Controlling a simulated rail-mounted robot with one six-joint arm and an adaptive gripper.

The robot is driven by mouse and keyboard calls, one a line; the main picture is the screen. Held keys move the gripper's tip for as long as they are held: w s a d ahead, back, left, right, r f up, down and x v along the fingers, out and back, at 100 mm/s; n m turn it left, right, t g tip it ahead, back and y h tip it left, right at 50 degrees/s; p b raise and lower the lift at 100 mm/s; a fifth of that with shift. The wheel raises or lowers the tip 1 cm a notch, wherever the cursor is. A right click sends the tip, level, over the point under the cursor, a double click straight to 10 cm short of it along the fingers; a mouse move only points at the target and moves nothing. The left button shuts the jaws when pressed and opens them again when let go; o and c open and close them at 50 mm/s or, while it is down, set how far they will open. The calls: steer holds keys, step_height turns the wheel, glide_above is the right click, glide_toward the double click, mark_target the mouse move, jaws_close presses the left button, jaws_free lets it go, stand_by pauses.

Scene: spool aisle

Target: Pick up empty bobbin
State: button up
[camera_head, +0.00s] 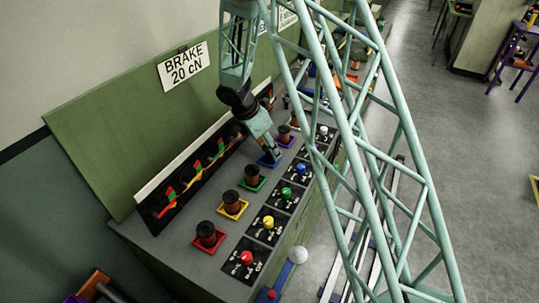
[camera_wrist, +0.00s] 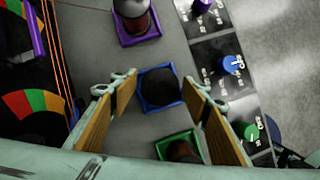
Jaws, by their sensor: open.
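In the wrist view a dark round shape (camera_wrist: 159,84) sits in a blue square tray (camera_wrist: 176,104). It looks like a bobbin seen from straight above; whether it holds wire I cannot tell. My gripper (camera_wrist: 161,92) is open, with one wooden-faced finger left and one right of the blue tray, and nothing is clasped. In the head view my gripper (camera_head: 263,138) hangs over the blue tray (camera_head: 268,160) and hides most of what stands in it.
Brown-wound bobbins stand in a green tray (camera_wrist: 190,136) and a purple tray (camera_wrist: 154,34) on either side. In the head view, yellow (camera_head: 235,209) and red (camera_head: 210,238) trays hold bobbins too. Knob panels (camera_head: 267,226) line the bench front; gauges (camera_head: 190,178) line the back.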

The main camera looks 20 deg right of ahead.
stand_by(0.4)
steer(key=c, duration=0.9)
steer(key=shift+o, duration=0.2)
steer(key=shift+r, duration=0.15)
steer(key=shift+r+p, duration=0.35)
steer(key=shift+r, duration=1.2)
steer(key=shift+s+r, duration=0.15)
steer(key=shift+s, duration=0.05)
steer(key=s+r+b, duration=0.1)
steer(key=s, duration=1.4)
steer(key=shift+s+d+r+b, duration=0.15)
steer(key=shift+s+d+b, duration=0.15)
steer(key=shift+d+b, duration=0.15)
